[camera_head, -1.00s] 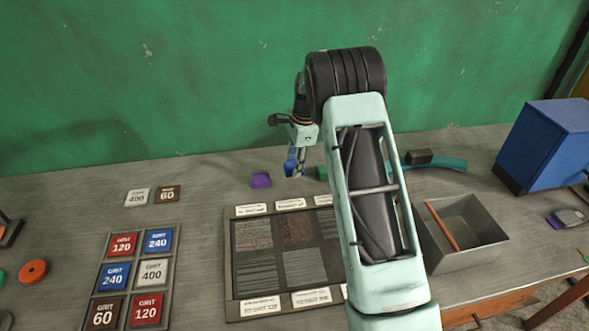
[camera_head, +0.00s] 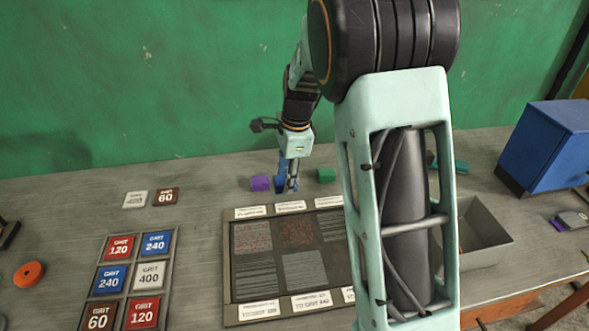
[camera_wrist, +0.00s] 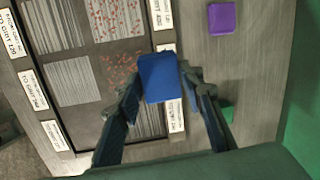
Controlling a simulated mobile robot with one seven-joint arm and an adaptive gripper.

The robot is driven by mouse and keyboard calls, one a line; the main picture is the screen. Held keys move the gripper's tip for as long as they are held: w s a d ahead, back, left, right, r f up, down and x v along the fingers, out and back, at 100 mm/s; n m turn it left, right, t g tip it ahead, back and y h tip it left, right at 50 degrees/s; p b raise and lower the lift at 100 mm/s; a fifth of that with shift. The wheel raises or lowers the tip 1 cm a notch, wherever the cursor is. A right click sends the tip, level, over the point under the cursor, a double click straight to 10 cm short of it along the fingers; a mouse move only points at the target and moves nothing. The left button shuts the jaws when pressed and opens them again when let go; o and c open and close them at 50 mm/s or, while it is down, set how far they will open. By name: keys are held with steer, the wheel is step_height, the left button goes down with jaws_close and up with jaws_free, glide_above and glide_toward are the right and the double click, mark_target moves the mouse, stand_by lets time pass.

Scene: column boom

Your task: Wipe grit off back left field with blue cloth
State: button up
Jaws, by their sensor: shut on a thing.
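My gripper (camera_head: 288,184) is shut on the blue cloth (camera_wrist: 160,78), a small blue block shape between its fingertips. The head view shows the gripper behind the board (camera_head: 231,290), between a purple block and a green block. The back left field (camera_head: 251,236) has reddish grit over its surface; it also shows at the top of the wrist view (camera_wrist: 115,18). The back middle field (camera_head: 297,232) carries denser red-brown grit. The cloth appears apart from the back left field. My arm hides the board's right part in the head view.
The purple block (camera_head: 261,183) and green block (camera_head: 326,174) stand close on either side of the gripper. A grit-label rack (camera_head: 170,275) lies left of the board. A grey bin (camera_head: 487,240) and a blue box (camera_head: 550,145) stand to the right.

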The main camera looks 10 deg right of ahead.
steer(key=p, duration=0.3)
glide_above(259, 237)
steer(key=a, duration=0.1)
steer(key=f, duration=0.2)
steer(key=f+b, duration=0.4)
steer(key=f, duration=0.1)
steer(key=f+b, duration=0.3)
steer(key=shift+a+f, duration=0.25)
steer(key=shift+a, duration=0.05)
steer(key=shift+s+f+b, duration=0.1)
steer(key=shift+f+b, duration=0.2)
steer(key=shift+f, duration=0.35)
steer(key=shift+c, duration=0.2)
steer(key=shift+a, duration=0.1)
steer(key=shift+a+r+p, duration=0.1)
steer(key=shift+a+p, duration=0.4)
steer(key=shift+a, duration=0.4)
steer(key=shift+d, duration=0.1)
steer(key=shift+d+b, duration=0.35)
steer(key=shift+d, duration=1.55)
